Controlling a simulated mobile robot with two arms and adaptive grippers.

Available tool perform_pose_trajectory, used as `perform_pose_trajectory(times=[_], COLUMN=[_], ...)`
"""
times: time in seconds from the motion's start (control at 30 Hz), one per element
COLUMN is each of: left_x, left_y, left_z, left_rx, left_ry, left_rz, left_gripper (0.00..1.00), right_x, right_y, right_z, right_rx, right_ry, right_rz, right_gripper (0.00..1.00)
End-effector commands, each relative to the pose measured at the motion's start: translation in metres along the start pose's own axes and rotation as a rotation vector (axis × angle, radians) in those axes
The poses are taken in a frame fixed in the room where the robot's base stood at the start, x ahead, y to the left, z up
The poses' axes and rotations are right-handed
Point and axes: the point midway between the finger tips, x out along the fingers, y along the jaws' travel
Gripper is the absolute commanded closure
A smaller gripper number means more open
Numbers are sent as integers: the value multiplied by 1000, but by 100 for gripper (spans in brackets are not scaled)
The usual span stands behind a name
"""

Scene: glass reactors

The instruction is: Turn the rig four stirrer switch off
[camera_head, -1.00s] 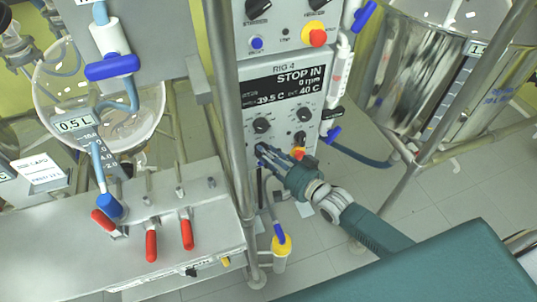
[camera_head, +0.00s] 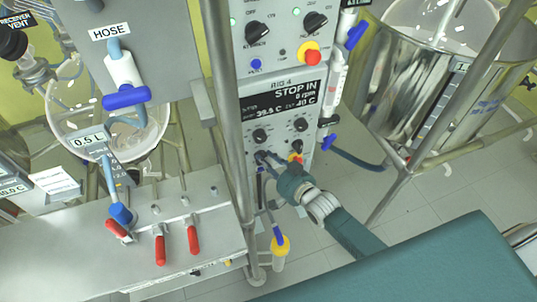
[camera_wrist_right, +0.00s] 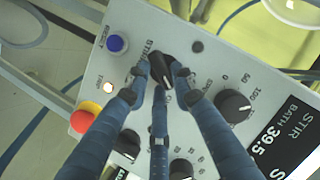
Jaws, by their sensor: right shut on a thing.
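The rig four control box (camera_head: 290,112) carries a display (camera_head: 284,96) that reads STOP IN, 0 rpm and 40 C. My right gripper (camera_head: 263,157) is at the lower left of its panel. In the right wrist view the right gripper (camera_wrist_right: 162,76) is shut on the black stirrer switch (camera_wrist_right: 160,66), with fingers on both sides and a third below it. A partly covered label beginning with ST stands beside the switch. In the head view the fingers hide most of the switch. My left gripper is in neither view.
A metal post (camera_head: 228,130) stands left of the panel. Red-handled valves (camera_head: 160,248) are on the bench at left.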

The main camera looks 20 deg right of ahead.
Motion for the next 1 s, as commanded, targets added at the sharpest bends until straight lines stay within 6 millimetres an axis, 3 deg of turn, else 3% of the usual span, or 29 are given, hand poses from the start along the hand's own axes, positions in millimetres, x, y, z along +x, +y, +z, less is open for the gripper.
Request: perform_pose_trajectory(times=[0.03,0.3,0.6,1.0], left_x=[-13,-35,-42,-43], left_y=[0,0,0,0], left_z=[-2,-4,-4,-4], left_rx=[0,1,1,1], left_ry=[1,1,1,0], left_rz=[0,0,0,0], left_gripper=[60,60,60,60], right_x=[-2,-2,-1,-1], right_y=[-8,-9,-9,-8], right_z=[3,6,10,12], right_rx=[-33,-264,-465,-587], right_ry=[-10,-13,-16,-21], right_rz=[16,111,193,242], right_gripper=[100,100,100,100])
